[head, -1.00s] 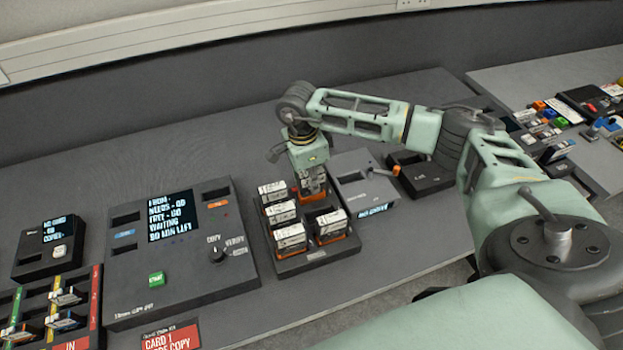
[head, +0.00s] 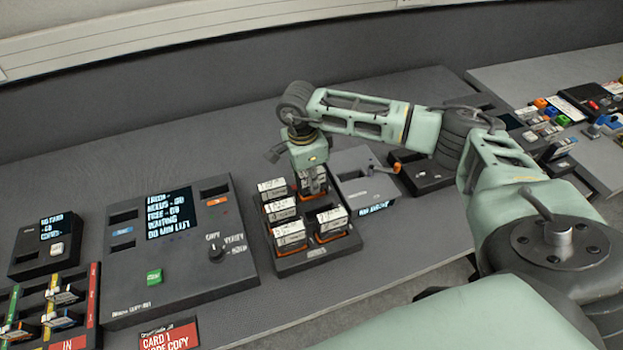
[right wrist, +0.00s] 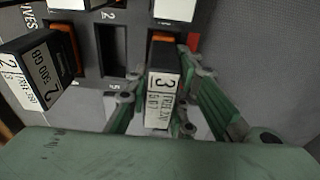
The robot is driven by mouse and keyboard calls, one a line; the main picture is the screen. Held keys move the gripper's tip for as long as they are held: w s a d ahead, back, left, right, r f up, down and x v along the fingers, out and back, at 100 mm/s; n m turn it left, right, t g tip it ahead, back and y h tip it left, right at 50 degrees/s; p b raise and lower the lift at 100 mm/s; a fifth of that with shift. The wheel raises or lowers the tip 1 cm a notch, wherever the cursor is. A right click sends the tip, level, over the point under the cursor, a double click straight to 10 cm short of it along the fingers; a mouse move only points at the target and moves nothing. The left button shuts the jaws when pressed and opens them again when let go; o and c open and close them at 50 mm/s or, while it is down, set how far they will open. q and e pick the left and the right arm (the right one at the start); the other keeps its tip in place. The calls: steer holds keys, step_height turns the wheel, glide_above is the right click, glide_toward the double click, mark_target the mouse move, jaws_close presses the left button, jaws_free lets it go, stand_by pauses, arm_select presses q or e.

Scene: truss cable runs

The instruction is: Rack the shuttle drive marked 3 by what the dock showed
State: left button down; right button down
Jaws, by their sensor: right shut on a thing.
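The shuttle drive marked 3 (right wrist: 163,92) has a white label, a dark body and an orange end. My right gripper (right wrist: 160,105) is shut on it, one finger on each side. In the head view my right gripper (head: 311,163) points down over the back right of the drive rack (head: 315,262), and the drive there is partly hidden by it. In the right wrist view the orange end is at the rack's plate; I cannot tell how deep it sits. A drive marked 2 (right wrist: 35,82) stands in the rack. My left gripper is not in view.
Several other drives (head: 289,234) stand in the rack. Left of it is a copy dock (head: 180,285) with a lit screen and green button. A grey unit with an orange-tipped lever (head: 362,180) stands close on the right. The bench behind is clear.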

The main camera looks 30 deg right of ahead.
stand_by(0.4)
steer(key=c, duration=1.5)
jaws_free()
steer(key=shift+o, duration=0.6)
steer(key=shift+f, duration=0.1)
steer(key=shift+o, duration=1.3)
steer(key=shift+r+p, duration=2.15)
steer(key=shift+r, duration=1.65)
